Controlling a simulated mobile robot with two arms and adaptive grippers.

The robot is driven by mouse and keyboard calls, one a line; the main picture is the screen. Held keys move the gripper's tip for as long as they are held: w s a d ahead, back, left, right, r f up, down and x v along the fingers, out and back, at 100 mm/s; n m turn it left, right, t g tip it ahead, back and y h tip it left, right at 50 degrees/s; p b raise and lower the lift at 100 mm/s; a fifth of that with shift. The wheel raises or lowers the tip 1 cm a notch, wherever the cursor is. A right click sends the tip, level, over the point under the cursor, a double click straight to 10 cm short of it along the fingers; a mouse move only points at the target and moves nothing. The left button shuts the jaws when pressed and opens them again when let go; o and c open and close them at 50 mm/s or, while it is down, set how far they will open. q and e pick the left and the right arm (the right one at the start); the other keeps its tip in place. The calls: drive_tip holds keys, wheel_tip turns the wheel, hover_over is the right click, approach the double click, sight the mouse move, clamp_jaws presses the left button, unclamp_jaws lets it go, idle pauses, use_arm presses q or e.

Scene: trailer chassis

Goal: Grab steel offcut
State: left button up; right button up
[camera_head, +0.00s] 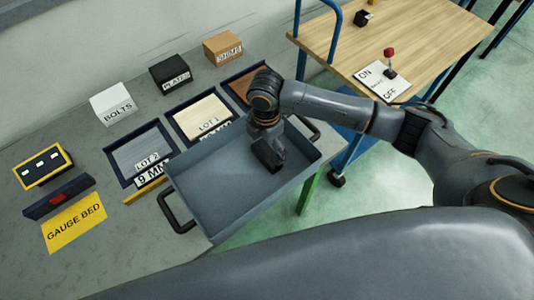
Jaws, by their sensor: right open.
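My right gripper (270,160) reaches down over the grey tray (205,182), near its far right part. It is open, with its dark fingers pointing into the tray. I cannot make out a separate steel offcut; the gripper and wrist hide part of the tray. The visible floor of the tray looks bare. A grey plate (139,150) lies in the bin marked LOT 2. My left gripper is not in view.
The tray has black handles at both ends. LOT 1 bin (202,118), a brown-filled bin (238,88) and boxes marked BOLTS (113,106), PLATES (170,74) and SHIMS (222,48) stand behind. A wooden-topped cart (440,40) stands right.

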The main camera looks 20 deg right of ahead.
sight(266, 153)
drive_tip(key=f, duration=0.3)
drive_tip(key=shift+s+f+p, duration=0.2)
drive_tip(key=shift+f+p, duration=0.15)
drive_tip(key=shift+p, duration=0.05)
drive_tip(key=shift+f, duration=0.35)
drive_tip(key=shift+c, duration=0.6)
drive_tip(key=c, duration=0.7)
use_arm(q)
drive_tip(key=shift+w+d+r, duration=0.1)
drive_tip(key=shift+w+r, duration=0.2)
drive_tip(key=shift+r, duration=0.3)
use_arm(e)
drive_tip(key=shift+c, duration=0.7)
drive_tip(key=shift+w, duration=0.1)
